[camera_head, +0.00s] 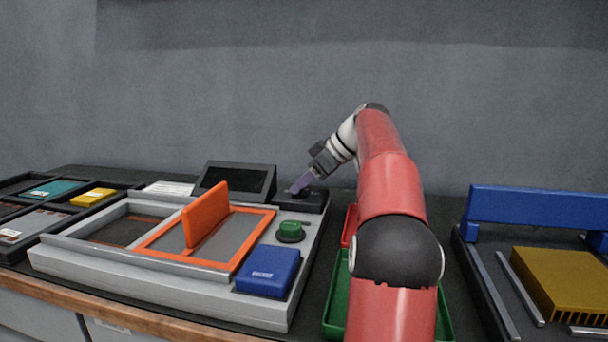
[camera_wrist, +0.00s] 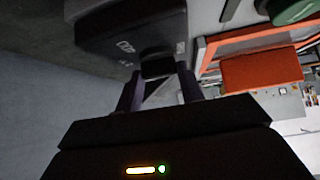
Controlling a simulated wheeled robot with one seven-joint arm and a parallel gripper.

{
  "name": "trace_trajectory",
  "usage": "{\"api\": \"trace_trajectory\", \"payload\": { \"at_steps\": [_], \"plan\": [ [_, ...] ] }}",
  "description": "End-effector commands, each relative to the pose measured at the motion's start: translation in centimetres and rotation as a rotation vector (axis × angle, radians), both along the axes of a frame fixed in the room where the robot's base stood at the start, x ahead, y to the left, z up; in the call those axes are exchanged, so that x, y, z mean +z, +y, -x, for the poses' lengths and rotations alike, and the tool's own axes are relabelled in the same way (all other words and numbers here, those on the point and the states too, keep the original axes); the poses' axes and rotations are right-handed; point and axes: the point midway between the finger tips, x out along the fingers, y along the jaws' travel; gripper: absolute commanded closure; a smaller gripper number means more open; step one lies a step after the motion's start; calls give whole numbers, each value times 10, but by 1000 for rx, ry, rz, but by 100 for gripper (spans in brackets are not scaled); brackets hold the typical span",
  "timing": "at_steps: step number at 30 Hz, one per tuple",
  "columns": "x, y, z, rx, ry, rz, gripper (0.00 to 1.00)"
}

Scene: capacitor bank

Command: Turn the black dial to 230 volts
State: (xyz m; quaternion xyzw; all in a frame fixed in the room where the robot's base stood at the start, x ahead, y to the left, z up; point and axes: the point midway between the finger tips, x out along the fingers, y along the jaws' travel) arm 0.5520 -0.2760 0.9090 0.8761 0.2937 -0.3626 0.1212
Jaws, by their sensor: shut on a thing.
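The black dial (camera_wrist: 158,62) sits on a dark block (camera_head: 312,201) at the back right corner of the grey console. In the wrist view its block (camera_wrist: 105,30) carries small white lettering that I cannot read with certainty. My gripper (camera_head: 299,187) reaches down to the dial from the right, and its fingers (camera_wrist: 160,88) are shut on the dial's sides. In the head view the fingers mostly hide the dial, and its pointer cannot be made out.
A dark display (camera_head: 235,180) stands left of the dial. A green knob (camera_head: 291,229), a blue box (camera_head: 268,270) and an orange frame with an upright handle (camera_head: 205,215) are on the console. A green tray (camera_head: 335,310) lies right of it, beside my arm.

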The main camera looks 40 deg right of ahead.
Motion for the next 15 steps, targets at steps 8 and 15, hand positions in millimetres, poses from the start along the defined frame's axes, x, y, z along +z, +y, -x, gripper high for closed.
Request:
{"api": "trace_trajectory", "payload": {
  "at_steps": [8,15],
  "plan": [
    [1,-1,-1,71,-1,1,85],
    [0,-1,-1,81,-1,2,85]
  ]
}}
